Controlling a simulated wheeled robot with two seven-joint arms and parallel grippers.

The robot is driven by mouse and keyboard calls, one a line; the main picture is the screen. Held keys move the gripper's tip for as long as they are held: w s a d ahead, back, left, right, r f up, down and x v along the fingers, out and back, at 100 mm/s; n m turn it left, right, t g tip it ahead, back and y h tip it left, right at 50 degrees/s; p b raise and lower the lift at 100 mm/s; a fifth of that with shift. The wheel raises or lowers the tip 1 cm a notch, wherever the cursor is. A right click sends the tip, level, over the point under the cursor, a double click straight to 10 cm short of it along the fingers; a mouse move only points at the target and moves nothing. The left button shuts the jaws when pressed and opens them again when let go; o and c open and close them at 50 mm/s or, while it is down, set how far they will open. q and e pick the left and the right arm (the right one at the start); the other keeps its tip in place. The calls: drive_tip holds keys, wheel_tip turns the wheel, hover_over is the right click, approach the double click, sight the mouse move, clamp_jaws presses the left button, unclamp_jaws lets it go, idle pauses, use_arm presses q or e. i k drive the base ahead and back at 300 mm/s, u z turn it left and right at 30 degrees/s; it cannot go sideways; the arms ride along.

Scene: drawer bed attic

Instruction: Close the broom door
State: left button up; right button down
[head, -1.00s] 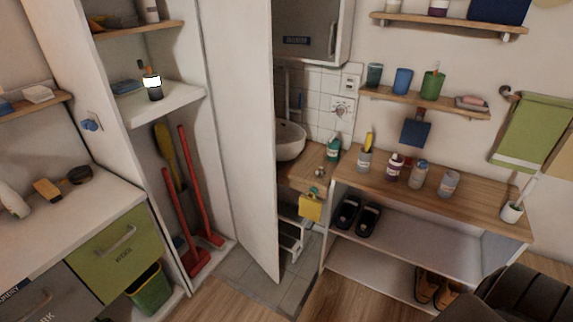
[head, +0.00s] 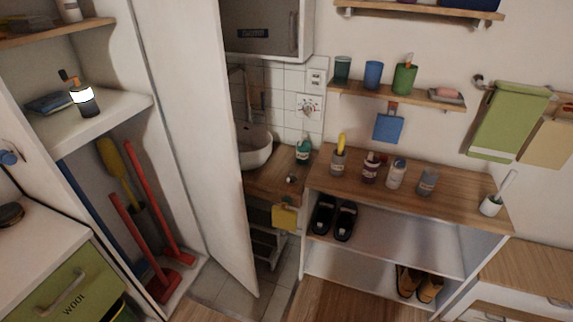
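The broom door (head: 190,130) is a tall white panel standing open at the right side of the broom cupboard. Its free edge points toward me, in front of the sink corner. Inside the cupboard, red brooms (head: 150,205) and a yellow-headed duster (head: 114,165) stand below a white shelf (head: 100,118). The shelf holds a dark bottle with a white label (head: 84,100). No handle shows on the side of the door that I see. Neither of my grippers is in the head view.
A green drawer (head: 65,290) and white counter are at the lower left. A shoe rack (head: 400,190) with bottles on top and shoes inside stands right of the door. Tiled floor (head: 270,285) and wood floor lie between.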

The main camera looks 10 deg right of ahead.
sight(181, 41)
drive_tip(key=z, duration=0.25)
drive_tip(key=i, duration=0.7)
drive_tip(key=u, duration=0.5)
drive_tip(key=i, duration=0.5)
drive_tip(key=u, duration=0.55)
